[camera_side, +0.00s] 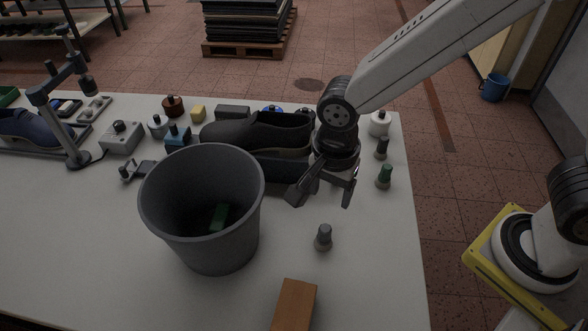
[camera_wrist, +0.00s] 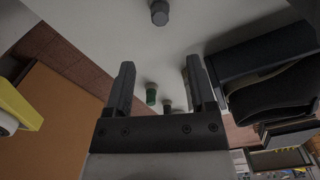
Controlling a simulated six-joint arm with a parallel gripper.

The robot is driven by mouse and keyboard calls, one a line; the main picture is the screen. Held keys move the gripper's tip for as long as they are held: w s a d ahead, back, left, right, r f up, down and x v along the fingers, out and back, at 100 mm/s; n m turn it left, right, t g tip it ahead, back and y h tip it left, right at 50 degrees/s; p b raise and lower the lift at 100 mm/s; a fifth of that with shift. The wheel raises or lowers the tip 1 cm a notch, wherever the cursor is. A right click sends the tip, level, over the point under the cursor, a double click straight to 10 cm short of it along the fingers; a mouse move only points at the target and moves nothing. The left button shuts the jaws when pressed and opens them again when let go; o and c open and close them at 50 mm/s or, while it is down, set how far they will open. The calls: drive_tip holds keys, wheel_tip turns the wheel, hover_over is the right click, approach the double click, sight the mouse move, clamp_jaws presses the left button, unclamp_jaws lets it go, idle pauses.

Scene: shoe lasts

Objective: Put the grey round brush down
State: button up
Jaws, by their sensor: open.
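The grey round brush (camera_side: 323,238) stands upright on the white table, right of the large grey bucket.
The grey bucket (camera_side: 164,203) holds a green item (camera_side: 219,217). A brown block (camera_side: 294,305) lies at the front. Green (camera_side: 384,176) and dark (camera_side: 381,147) brushes stand near the right edge. Table around the grey brush is clear.

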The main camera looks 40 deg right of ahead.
drive_tip(key=shift+d, duration=0.1)
drive_tip(key=d+n+t, duration=0.2)
drive_tip(key=d+n, duration=1.1)
drive_tip(key=d, duration=0.4)
drive_tip(key=shift+s+d+f+t, duration=0.2)
drive_tip(key=shift+s+d+t, duration=0.1)
drive_tip(key=shift+s+d, duration=0.1)
